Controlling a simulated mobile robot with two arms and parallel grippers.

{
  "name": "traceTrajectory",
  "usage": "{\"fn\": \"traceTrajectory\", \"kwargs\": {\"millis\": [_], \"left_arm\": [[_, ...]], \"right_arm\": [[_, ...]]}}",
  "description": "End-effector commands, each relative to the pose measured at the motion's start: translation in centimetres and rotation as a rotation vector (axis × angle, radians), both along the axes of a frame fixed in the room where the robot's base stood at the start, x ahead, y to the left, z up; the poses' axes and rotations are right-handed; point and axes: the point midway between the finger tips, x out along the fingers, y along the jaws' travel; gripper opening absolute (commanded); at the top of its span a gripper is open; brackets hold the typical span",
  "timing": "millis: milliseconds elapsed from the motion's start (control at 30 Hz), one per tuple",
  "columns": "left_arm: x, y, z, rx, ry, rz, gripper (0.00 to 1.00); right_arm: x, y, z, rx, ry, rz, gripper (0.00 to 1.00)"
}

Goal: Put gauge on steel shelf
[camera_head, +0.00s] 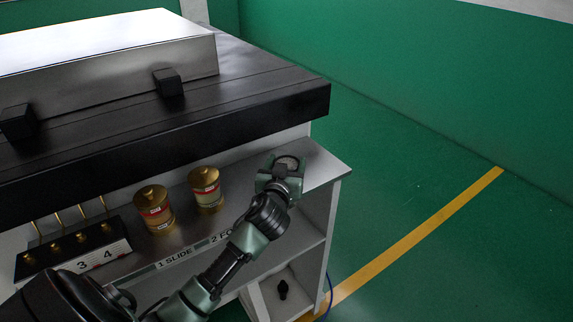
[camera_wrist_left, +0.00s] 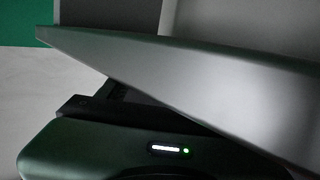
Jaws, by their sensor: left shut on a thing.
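The steel shelf (camera_head: 322,166) is a grey metal ledge below the black bench top, running along the front of the unit. My left gripper (camera_head: 284,171) is at the right part of this shelf. It is shut on the gauge (camera_head: 288,162), a small round thing with a dial-like face, mostly hidden by the gripper. I cannot tell whether the gauge touches the shelf. In the left wrist view a broad grey metal surface (camera_wrist_left: 220,85) fills the middle, close above the dark gripper body; the fingertips are hidden there. My right gripper is not in view.
Two brass-capped jars (camera_head: 154,208) (camera_head: 206,188) stand on the shelf left of my gripper. A black block numbered 3 and 4 (camera_head: 75,252) with brass rods is farther left. The black bench top (camera_head: 250,113) overhangs behind. The shelf's right end is bare.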

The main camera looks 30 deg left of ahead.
Motion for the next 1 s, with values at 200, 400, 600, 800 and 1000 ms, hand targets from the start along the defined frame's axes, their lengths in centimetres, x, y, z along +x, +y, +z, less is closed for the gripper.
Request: {"fn": "traceTrajectory", "kwargs": {"millis": [200,400,600,800,1000], "left_arm": [[0.0,0.0,-0.1,0.000,-0.001,0.000,0.19],[0.0,0.0,-0.3,0.000,0.000,0.000,0.82],[0.0,0.0,-0.3,0.000,0.000,0.000,0.88],[-0.2,-0.1,-0.2,0.000,0.000,-0.001,0.88],[-2.9,-1.3,0.1,-0.003,0.000,-0.002,0.88]], "right_arm": [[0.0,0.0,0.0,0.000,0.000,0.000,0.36],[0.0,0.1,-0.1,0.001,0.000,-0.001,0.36],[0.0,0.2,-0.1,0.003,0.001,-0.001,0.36],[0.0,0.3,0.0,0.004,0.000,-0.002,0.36],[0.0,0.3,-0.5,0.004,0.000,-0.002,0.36]]}}
